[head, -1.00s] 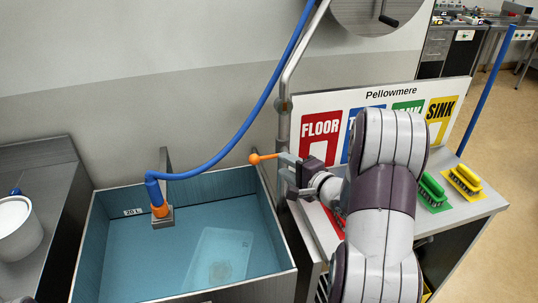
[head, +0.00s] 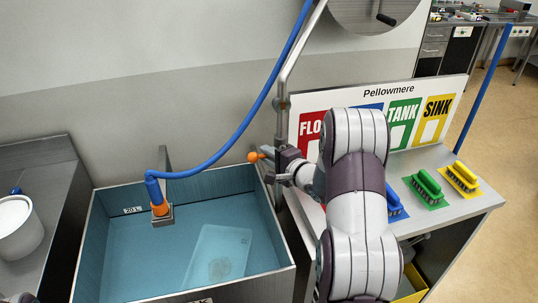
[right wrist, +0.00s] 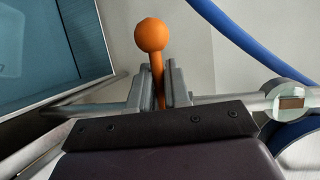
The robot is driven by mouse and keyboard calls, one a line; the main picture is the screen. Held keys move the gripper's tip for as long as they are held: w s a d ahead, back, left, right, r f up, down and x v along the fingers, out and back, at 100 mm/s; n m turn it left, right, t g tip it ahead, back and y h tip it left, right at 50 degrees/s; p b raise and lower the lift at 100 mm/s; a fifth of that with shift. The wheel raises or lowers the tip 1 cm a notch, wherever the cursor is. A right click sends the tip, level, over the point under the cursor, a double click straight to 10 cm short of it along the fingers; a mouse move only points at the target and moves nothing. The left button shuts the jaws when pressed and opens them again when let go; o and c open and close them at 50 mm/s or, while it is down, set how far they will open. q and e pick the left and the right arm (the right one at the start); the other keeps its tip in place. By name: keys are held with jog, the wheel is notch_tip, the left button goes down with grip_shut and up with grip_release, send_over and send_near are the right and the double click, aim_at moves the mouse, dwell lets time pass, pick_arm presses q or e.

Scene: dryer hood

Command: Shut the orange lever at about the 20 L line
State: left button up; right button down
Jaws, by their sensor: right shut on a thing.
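The orange lever (head: 254,157) has a round ball end and sticks out left from the grey standpipe (head: 282,122). My right gripper (head: 271,158) is shut on the lever's stem. In the right wrist view the orange ball (right wrist: 151,35) stands clear beyond the two fingers (right wrist: 160,88), with the stem between them. The blue-lined tank (head: 112,245) holds bluish water. The 20 L label (head: 132,210) is on its back wall, and the water's edge looks close to it, but the exact level is hard to read.
A blue hose (head: 235,145) arcs down to a nozzle with an orange collar (head: 160,208) at the tank's back wall. A colour sign board (head: 404,122) and brushes, green (head: 428,186) and yellow (head: 463,176), are at right. A white pot (head: 17,228) stands at left.

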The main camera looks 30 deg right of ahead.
jog(key=r+m+p, duration=0.1)
jog(key=m+p, duration=0.1)
jog(key=p, duration=0.1)
jog(key=shift+s+r+t+y, duration=0.1)
jog(key=shift+r+t+y, duration=0.2)
jog(key=shift+r+t, duration=0.1)
jog(key=shift+d+r+m+t+p, duration=0.15)
jog(key=shift+m+t+p, duration=0.25)
jog(key=shift+m+p, duration=0.25)
jog(key=shift+d+m+y, duration=0.1)
jog(key=shift+m+y, duration=0.2)
jog(key=shift+m, duration=0.15)
jog(key=c, duration=1.2)
grip_release()
jog(key=shift+o, duration=0.2)
jog(key=b+v, duration=0.3)
jog(key=v, duration=0.9)
jog(key=shift+s+f, duration=0.3)
jog(key=shift+s, duration=0.1)
